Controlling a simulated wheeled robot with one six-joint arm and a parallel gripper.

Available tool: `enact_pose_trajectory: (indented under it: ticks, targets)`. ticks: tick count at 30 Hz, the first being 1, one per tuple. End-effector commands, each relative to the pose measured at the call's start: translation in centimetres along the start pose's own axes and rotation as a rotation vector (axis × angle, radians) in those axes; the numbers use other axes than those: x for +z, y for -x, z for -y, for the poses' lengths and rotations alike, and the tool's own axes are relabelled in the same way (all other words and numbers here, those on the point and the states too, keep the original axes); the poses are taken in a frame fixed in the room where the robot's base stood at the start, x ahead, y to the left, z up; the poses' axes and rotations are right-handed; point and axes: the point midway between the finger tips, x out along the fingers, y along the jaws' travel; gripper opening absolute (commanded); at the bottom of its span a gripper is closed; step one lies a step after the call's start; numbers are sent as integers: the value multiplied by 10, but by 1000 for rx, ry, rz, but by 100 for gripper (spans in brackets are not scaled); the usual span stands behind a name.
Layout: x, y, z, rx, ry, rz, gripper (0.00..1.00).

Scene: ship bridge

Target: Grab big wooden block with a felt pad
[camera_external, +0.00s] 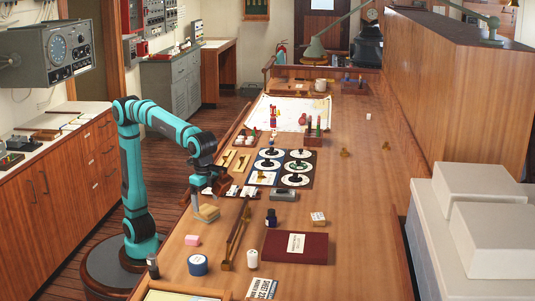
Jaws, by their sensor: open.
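A pale wooden block (208,213) lies on the left edge area of the long wooden table, in the lower middle of the view. It looks like the block of the task, but a felt pad on it is too small to make out. My gripper (201,199) points down from the teal arm, right above the block and slightly to its left in the picture. The jaws are open. Whether the fingertips touch the block or straddle it cannot be told from here.
A maroon book (295,248) lies to the right. Small switches and round dials stand behind. The table's right side is mostly clear.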

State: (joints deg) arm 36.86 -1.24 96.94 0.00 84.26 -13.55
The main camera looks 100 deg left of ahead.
Motion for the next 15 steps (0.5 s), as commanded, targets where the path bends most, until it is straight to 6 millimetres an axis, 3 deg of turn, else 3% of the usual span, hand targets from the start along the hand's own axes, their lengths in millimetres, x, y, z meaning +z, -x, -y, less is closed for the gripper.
enact_pose_trajectory:
  ticks: [9, 15]
  targets:
    - [3, -39, 4, 0, 0, 2, 91]
    - [3, -48, 4, 0, 0, 0, 91]
